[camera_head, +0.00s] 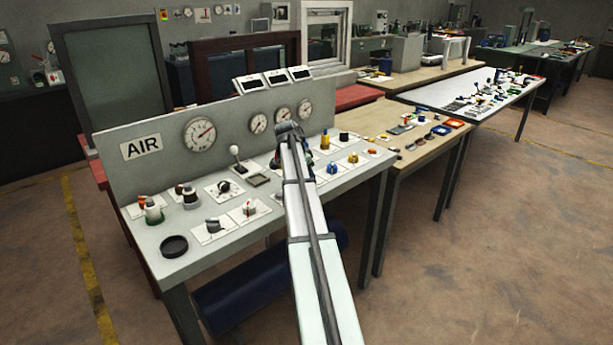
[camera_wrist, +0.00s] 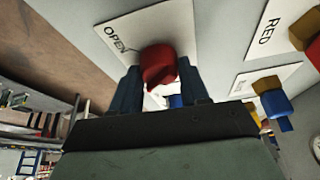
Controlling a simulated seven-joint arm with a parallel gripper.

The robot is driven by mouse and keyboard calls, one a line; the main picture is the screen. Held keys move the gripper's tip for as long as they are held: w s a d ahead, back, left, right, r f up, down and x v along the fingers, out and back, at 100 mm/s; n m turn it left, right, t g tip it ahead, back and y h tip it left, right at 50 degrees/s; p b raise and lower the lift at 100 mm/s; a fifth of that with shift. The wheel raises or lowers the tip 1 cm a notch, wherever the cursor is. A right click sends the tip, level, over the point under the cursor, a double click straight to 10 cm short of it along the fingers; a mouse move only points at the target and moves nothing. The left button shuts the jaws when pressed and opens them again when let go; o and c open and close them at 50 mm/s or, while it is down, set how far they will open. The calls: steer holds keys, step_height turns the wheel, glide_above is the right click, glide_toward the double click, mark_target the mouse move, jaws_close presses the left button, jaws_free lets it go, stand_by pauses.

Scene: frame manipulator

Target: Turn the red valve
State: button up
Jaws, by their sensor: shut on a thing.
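In the wrist view the red valve (camera_wrist: 158,62) is a red knob on a white plate (camera_wrist: 113,38) marked "OPEN". My gripper (camera_wrist: 160,84) has one dark finger on each side of the knob and is shut on it. The finger contact is partly hidden by the knob and the gripper body. In the head view my white arm reaches over the bench panel (camera_head: 205,262) and covers the place where the gripper works, so I cannot make out the held valve there.
In the head view gauges (camera_head: 200,133) line the upright back panel (camera_head: 165,165). Several knobs and a lever (camera_head: 236,160) stand on the bench left of my arm.

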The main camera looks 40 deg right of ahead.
steer(key=shift+n, duration=0.7)
steer(key=o, duration=1.1)
steer(key=shift+c, duration=0.2)
steer(key=v, duration=1.3)
steer(key=shift+s+a+r, duration=0.2)
steer(key=shift+s+r, duration=0.1)
steer(key=shift+r, duration=0.05)
steer(key=shift+a, duration=0.1)
